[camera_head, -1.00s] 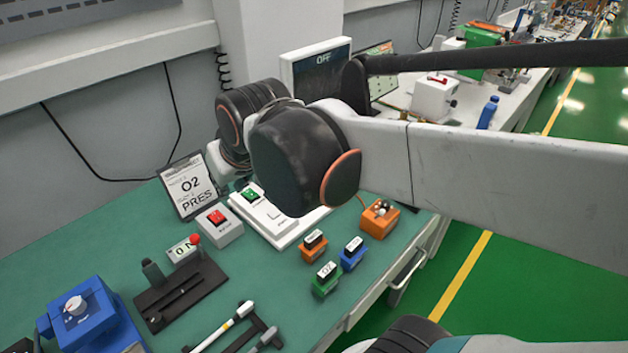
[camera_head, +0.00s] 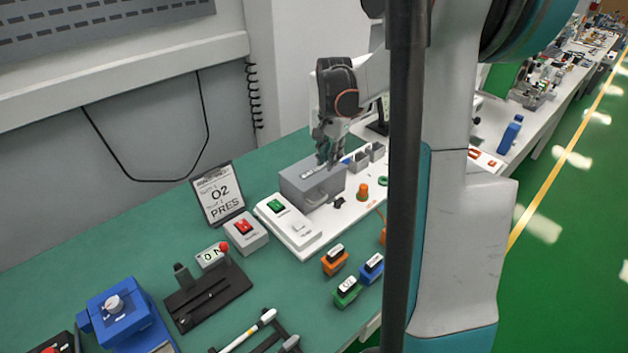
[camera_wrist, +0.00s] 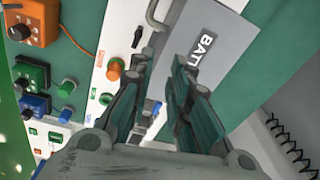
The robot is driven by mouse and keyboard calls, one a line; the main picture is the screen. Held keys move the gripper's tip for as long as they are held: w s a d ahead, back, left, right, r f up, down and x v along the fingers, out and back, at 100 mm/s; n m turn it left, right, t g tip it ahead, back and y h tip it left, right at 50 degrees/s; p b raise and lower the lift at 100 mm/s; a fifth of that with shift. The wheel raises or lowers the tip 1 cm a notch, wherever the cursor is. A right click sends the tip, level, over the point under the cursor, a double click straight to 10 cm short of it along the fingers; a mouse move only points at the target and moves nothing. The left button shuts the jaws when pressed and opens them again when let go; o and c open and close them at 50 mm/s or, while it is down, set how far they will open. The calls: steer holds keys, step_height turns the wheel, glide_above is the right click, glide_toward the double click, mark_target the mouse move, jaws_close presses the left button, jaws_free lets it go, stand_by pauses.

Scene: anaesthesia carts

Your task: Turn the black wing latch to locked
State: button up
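A small black wing latch (camera_head: 340,203) lies on the white panel (camera_head: 322,222), between the grey box and the orange knob. It also shows in the wrist view (camera_wrist: 138,38), ahead of one fingertip and near the orange knob (camera_wrist: 115,70). Its exact turn is too small to read. My gripper (camera_head: 328,158) is above the back of the grey box, pointing down, apart from the latch. In the wrist view my gripper (camera_wrist: 160,70) has its two fingers spread with nothing between them.
The grey box (camera_head: 312,187), with a handle and a label starting "BATT" in the wrist view, stands beside the latch. An orange knob (camera_head: 362,192) is close to its right. A white switch block (camera_head: 290,222) is in front. Coloured blocks stand nearer the table edge.

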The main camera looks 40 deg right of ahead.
mark_target(338, 200)
steer(key=s+f+b, duration=0.1)
steer(key=f, duration=0.3)
steer(key=d+f+m+b, duration=0.1)
steer(key=f, duration=0.4)
steer(key=s+d+f+m+b, duration=0.1)
steer(key=f+b, duration=0.1)
steer(key=f, duration=0.3)
steer(key=shift+s+f+g+y, duration=0.25)
steer(key=shift+s+g+y, duration=0.05)
steer(key=shift+s+g, duration=0.1)
jaws_close()
